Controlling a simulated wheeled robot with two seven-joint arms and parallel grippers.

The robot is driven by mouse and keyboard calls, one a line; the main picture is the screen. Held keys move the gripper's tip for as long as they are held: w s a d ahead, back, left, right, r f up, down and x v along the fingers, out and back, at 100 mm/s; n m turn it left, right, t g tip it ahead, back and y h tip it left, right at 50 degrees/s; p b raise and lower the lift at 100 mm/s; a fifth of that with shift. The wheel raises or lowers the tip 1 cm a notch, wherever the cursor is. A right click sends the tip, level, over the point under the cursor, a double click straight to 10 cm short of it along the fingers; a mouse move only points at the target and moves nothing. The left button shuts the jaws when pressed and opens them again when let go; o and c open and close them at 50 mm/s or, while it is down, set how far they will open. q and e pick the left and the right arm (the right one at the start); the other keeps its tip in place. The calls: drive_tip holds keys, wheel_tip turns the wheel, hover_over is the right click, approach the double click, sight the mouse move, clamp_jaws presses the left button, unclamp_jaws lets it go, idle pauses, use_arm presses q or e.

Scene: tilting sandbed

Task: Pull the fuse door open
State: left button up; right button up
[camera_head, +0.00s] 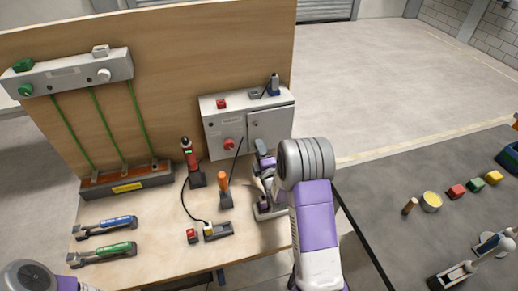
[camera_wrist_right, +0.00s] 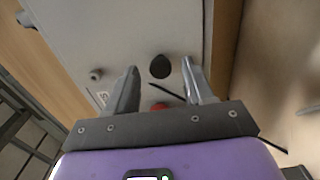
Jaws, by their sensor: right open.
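The grey fuse cabinet (camera_head: 216,133) stands against the wooden back panel in the head view. Its fuse door (camera_head: 272,124) is the raised panel on the right of its front and looks shut. My right gripper (camera_head: 262,160) is in front of and below the door, partly hidden by my own wrist. In the right wrist view, my right gripper (camera_wrist_right: 160,84) is open, with nothing seen between its fingers. A grey face (camera_wrist_right: 125,38) with a dark round spot lies beyond the fingertips; I cannot tell whether they touch it. My left gripper is out of view.
A red knob (camera_head: 229,145) is left of the door. A red-and-black tool (camera_head: 190,160) and an orange-handled tool (camera_head: 224,187) stand on the bench left of my right gripper. A cable (camera_head: 185,205) curves between them. Bare bench (camera_head: 160,235) lies at the front.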

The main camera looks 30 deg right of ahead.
drive_tip(key=shift+w+d, duration=0.15)
drive_tip(key=shift+w, duration=0.45)
clamp_jaws()
